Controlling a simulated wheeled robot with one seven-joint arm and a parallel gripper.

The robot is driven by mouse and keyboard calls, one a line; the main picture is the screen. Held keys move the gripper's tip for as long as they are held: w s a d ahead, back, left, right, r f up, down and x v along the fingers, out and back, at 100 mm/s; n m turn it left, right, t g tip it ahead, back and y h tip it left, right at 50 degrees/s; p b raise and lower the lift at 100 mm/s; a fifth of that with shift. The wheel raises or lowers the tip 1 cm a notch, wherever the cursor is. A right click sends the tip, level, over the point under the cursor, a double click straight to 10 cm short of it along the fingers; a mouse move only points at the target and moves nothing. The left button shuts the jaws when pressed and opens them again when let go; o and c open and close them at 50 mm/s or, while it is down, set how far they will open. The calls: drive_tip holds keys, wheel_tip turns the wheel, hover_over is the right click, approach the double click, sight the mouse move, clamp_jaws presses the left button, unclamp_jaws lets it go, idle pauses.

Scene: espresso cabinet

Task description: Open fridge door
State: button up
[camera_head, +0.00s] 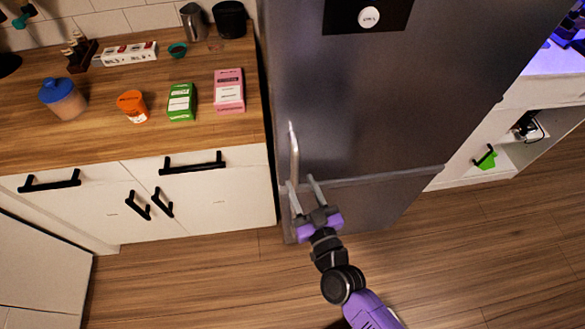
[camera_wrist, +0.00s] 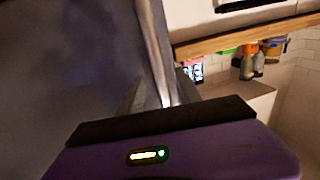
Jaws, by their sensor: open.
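The fridge (camera_head: 390,90) is a tall dark grey steel unit, and its doors look shut. A vertical silver handle (camera_head: 293,150) runs along the left edge of its upper door. My gripper (camera_head: 302,184) is open at the lower part of this handle, with one finger on each side of it in the head view. I cannot tell whether the fingers touch it. In the wrist view the handle (camera_wrist: 156,50) runs down between the fingers, and the fridge's grey face (camera_wrist: 90,60) fills the left side.
A wooden counter (camera_head: 60,135) with cartons and tubs stands left of the fridge, above white cabinets (camera_head: 215,205) with black handles. A white shelf unit (camera_head: 470,160) stands to the right. The wooden floor (camera_head: 480,250) in front is clear apart from my arm.

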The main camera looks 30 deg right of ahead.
sight(296, 174)
drive_tip(key=shift+w+d, duration=0.2)
drive_tip(key=shift+w, duration=1.15)
drive_tip(key=shift+w+d, duration=0.15)
drive_tip(key=shift+w, duration=1.2)
clamp_jaws()
